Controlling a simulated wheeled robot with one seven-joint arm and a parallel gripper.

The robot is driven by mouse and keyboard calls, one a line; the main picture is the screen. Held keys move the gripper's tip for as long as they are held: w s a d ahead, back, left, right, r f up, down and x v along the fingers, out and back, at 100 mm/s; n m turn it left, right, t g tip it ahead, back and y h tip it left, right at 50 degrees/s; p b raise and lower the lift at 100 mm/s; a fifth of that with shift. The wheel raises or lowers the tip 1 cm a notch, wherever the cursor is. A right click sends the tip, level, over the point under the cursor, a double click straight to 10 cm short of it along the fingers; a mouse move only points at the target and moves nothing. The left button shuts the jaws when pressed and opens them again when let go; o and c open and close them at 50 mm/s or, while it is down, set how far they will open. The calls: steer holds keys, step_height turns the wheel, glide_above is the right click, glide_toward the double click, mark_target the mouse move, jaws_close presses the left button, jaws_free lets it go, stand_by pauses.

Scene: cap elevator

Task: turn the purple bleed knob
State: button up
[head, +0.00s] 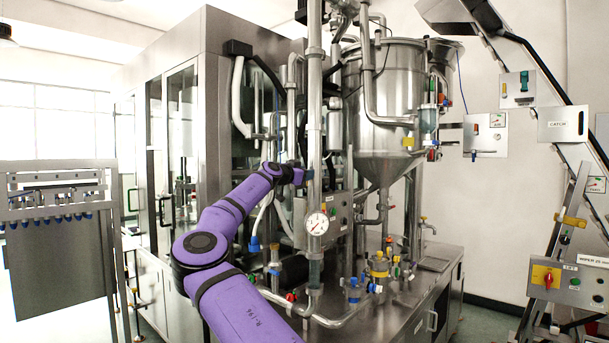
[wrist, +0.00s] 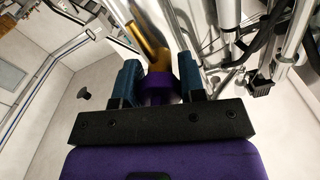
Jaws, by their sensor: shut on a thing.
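The purple bleed knob (wrist: 158,88) shows in the wrist view between the two blue fingers of my gripper (wrist: 159,65). My gripper is shut on it, with one finger at each side. A brass-coloured part (wrist: 148,45) runs up from beside the knob. In the head view my gripper (head: 305,175) is up against the vertical steel pipe (head: 315,120), above a round white gauge (head: 317,223). I cannot make out the knob in the head view; my arm and the pipework hide that spot.
A steel hopper (head: 385,100) stands behind the pipe, with a grey control box (head: 340,215) below. Coloured valves, such as a blue one (head: 353,290), crowd the steel bench. A glass-doored cabinet (head: 180,150) stands left. Pipes leave little room around my gripper.

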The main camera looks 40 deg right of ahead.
steer(key=n, duration=0.4)
steer(key=shift+n, duration=0.4)
steer(key=n, duration=1.4)
steer(key=shift+n, duration=0.3)
steer(key=o, duration=0.9)
steer(key=a, duration=0.7)
steer(key=s+a, duration=0.1)
steer(key=a, duration=0.2)
steer(key=shift+a, duration=0.4)
